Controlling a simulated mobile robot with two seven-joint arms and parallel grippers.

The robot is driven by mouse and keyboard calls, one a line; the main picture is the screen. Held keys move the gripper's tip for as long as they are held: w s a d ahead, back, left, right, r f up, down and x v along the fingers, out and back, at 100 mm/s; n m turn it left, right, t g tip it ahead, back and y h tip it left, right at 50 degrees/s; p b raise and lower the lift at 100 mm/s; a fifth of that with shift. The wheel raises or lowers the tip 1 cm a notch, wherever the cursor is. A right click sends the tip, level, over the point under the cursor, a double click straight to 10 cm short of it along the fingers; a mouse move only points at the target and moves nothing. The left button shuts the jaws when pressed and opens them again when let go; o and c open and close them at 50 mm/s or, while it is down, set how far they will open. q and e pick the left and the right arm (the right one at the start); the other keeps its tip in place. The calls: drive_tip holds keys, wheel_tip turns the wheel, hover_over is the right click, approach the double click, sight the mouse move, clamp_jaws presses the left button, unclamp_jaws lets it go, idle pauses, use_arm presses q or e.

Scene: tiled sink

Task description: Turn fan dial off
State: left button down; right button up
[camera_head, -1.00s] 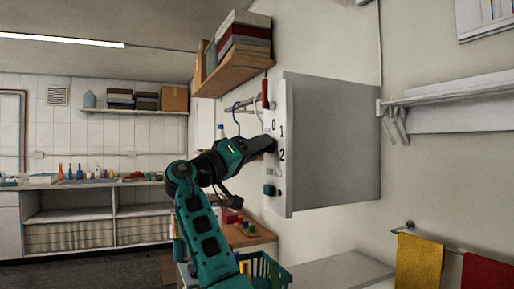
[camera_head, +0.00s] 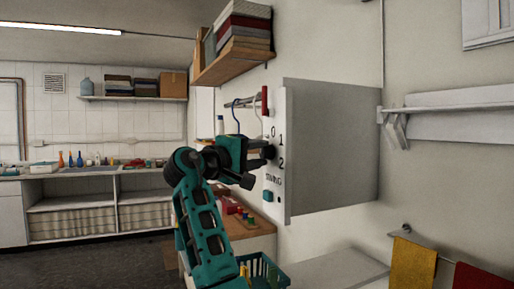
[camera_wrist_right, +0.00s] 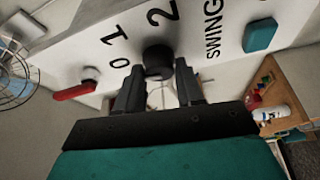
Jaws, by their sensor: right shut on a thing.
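The fan dial is a round black knob (camera_wrist_right: 158,62) on a white panel (camera_wrist_right: 100,38) marked 0, 1, 2 and SWING. In the head view the panel (camera_head: 274,222) is the narrow front of a grey-sided box on the wall. My right gripper (camera_head: 268,152) reaches the panel near the 1 and 2. In the right wrist view its two dark fingers (camera_wrist_right: 158,84) stand on either side of the dial and are shut on it. The dial's pointer cannot be made out. My left gripper is out of view.
A teal button (camera_wrist_right: 260,35) and a red lever (camera_wrist_right: 75,92) stick out of the panel on either side of the dial. A wire fan cage (camera_wrist_right: 14,84) shows at the left. A wooden shelf (camera_head: 235,66) hangs above, and a green basket (camera_head: 262,272) stands below.

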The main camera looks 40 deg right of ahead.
drive_tip(key=shift+n+y, duration=0.4)
drive_tip(key=shift+n, duration=0.4)
drive_tip(key=o, duration=1)
drive_tip(key=s+a+b, duration=0.1)
drive_tip(key=a, duration=1.2)
drive_tip(key=shift+d, duration=0.1)
